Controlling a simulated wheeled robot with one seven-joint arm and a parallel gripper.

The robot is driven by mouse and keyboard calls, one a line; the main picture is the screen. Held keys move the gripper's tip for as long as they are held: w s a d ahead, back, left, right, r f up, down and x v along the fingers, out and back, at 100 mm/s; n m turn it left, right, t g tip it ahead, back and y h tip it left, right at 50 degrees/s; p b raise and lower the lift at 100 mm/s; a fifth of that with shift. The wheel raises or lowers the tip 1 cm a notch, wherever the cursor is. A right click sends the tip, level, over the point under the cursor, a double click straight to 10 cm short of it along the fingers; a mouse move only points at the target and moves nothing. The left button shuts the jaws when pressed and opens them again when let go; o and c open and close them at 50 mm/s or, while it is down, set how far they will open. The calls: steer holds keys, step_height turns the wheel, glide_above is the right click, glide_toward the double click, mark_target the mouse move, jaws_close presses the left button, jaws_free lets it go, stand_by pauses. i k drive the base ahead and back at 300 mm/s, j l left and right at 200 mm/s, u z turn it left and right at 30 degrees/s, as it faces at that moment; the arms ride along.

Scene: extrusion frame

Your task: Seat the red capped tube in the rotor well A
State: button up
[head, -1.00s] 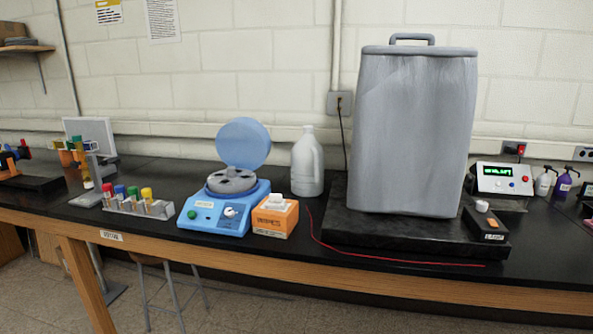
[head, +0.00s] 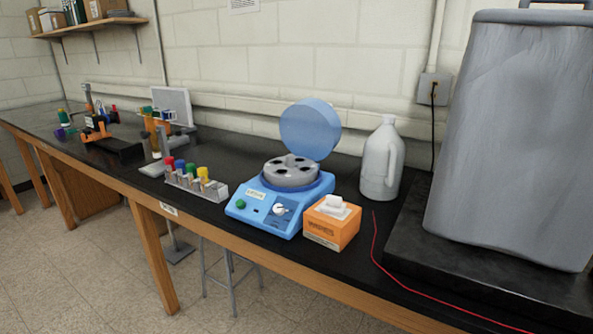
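The red capped tube (head: 169,163) stands upright at the left end of a clear rack (head: 210,192) near the bench's front edge. Blue, green and yellow capped tubes stand beside it in the same rack. The blue centrifuge (head: 265,213) is just right of the rack, its round lid (head: 310,129) raised. Its grey rotor (head: 291,172) shows several dark wells. I cannot read which well is A. My gripper is not in view.
An orange tissue box (head: 330,226) stands right of the centrifuge, with a white jug (head: 381,160) behind it. A large grey container (head: 513,140) on a black slab fills the right. A red cord (head: 375,250) lies on the bench. Floor in front is clear at left.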

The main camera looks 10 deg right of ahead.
mark_target(290, 170)
steer(key=i+j+u, duration=0.25)
steer(key=i, duration=0.6)
steer(key=i+j+u, duration=0.1)
steer(key=i+u, duration=0.15)
steer(key=i, duration=0.6)
